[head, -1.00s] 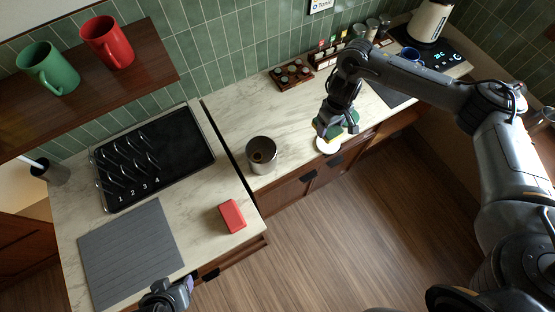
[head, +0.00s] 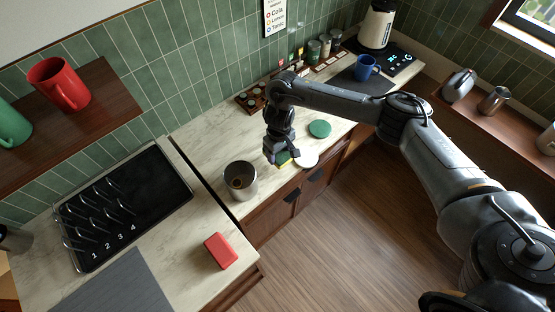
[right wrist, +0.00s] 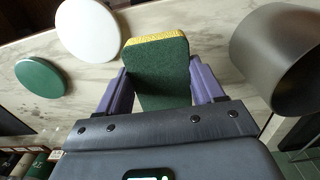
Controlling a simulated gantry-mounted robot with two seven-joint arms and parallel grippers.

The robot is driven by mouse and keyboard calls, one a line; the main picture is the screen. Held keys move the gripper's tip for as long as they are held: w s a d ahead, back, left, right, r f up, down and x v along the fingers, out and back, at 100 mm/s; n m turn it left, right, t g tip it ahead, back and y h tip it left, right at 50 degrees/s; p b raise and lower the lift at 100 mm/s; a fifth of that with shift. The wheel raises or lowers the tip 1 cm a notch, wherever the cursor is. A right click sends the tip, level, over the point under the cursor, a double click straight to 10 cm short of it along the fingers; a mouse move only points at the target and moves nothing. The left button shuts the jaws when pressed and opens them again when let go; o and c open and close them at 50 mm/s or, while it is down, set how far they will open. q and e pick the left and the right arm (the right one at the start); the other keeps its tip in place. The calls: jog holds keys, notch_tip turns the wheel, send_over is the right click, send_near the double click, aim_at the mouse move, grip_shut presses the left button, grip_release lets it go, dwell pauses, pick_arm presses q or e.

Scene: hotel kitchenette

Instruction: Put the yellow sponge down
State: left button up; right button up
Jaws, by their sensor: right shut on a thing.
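The yellow sponge (head: 284,160) has a dark green scouring face and shows beneath my right gripper (head: 281,153). In the right wrist view the sponge (right wrist: 157,72) lies between the two purple fingers of the right gripper (right wrist: 160,88), which is shut on it. Its green face is toward the camera and its yellow edge shows at the far end. The sponge is over the counter (head: 222,134), between the metal canister and the white disc. I cannot tell whether it touches the counter. My left gripper is out of view.
The metal canister (head: 241,181) stands just left of the sponge. A white disc (head: 306,159) and a green disc (head: 320,128) lie to its right. A red block (head: 220,251) lies on the nearer counter. The counter's front edge is close.

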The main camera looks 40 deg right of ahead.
aim_at(278, 159)
jog(key=shift+w+a+f, duration=0.15)
jog(key=shift+a+f, duration=0.1)
jog(key=shift+f+b, duration=1.2)
jog(key=shift+f, duration=0.8)
jog(key=shift+r, duration=0.1)
jog(key=o, duration=1)
notch_tip(278, 159, up, 12)
jog(key=p, duration=0.6)
